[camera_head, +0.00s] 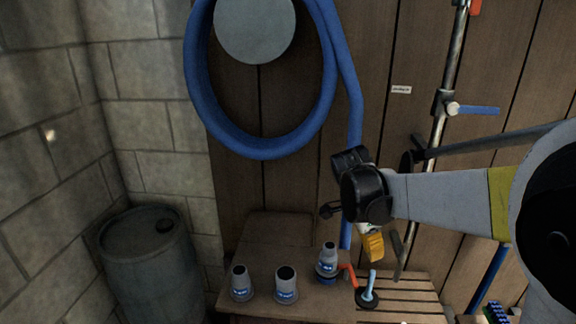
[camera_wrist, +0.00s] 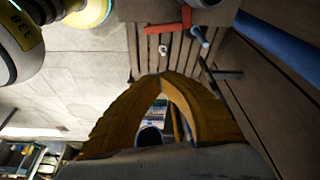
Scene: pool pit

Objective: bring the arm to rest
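My arm reaches in from the right in the head view. My gripper (camera_head: 373,248) hangs above the slatted bench (camera_head: 415,299), with its orange fingers pointing down. In the wrist view the two fingers (camera_wrist: 162,78) arch together and meet at their tips. Nothing shows held between them; small things farther off show through the gap below the tips. A black-based fitting with a blue handle (camera_head: 372,284) and a red handle (camera_head: 348,274) lies below my gripper, apart from it.
Grey fittings with blue labels stand on the bench: one at the left (camera_head: 241,283), one in the middle (camera_head: 286,285), one on a blue base (camera_head: 328,259). A barrel (camera_head: 150,265) stands left. A blue hose (camera_head: 265,148) and metal pipe (camera_head: 437,130) run along the wooden wall.

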